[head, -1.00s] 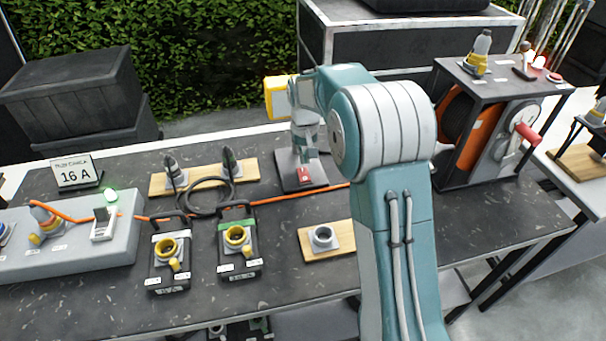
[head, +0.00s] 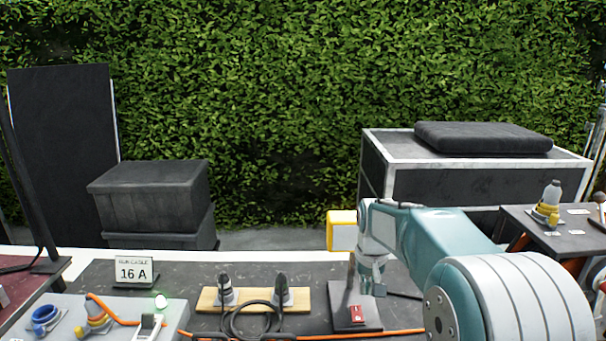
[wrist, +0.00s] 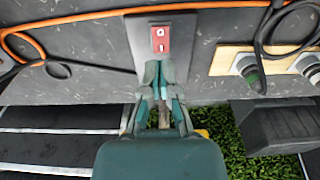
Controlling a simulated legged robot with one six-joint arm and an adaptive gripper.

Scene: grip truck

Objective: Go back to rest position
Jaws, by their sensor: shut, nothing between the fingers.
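My gripper (head: 369,285) hangs at the end of my teal and white arm over the back part of the dark table. Its fingers are shut and empty. In the wrist view the closed fingers (wrist: 162,72) point toward a dark plate (wrist: 138,42) that carries a red switch (wrist: 160,40). The same red switch (head: 357,313) shows just below the gripper in the head view. I cannot tell the exact gap between the fingers and the plate.
A wooden board (head: 209,299) with two upright plugs and a black cable lies left of the plate. An orange cable (wrist: 75,20) crosses the table. A "16 A" sign (head: 134,272) stands at left. Dark cases (head: 150,195) and a hedge are behind. A shelf unit (head: 575,240) is at right.

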